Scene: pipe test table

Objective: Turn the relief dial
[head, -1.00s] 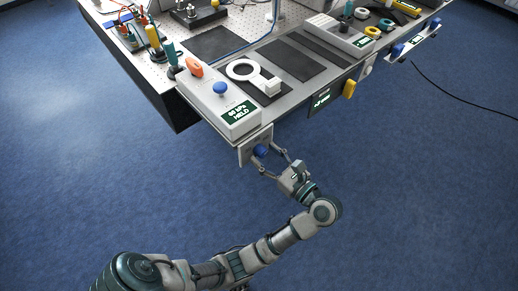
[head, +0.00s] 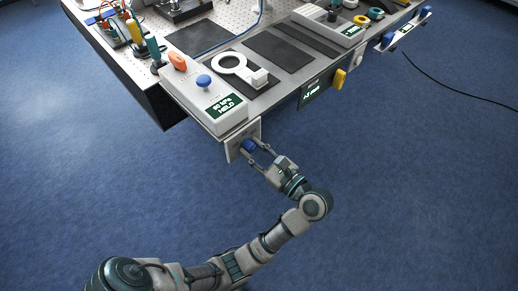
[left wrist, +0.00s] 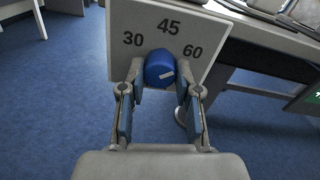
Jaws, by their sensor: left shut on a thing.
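The relief dial (head: 249,146) is a blue knob on a pale plate (head: 233,149) at the front edge of the table. In the left wrist view the dial (left wrist: 160,68) has a white mark near its right side, and the plate (left wrist: 125,22) reads 30, 45 and 60. The mark points up and right, toward the 60 side. My left gripper (head: 257,154) is shut on the dial, with one finger on each side of it; it also shows in the left wrist view (left wrist: 160,85). My right gripper is not in view.
Above the plate, a white box (head: 208,104) carries a blue button, an orange knob and a display reading HELD; its pressure figure is small. A white ring-shaped tool (head: 233,63) lies on a dark mat. A yellow handle (head: 339,79) sticks out at the front edge. Blue floor in front is clear.

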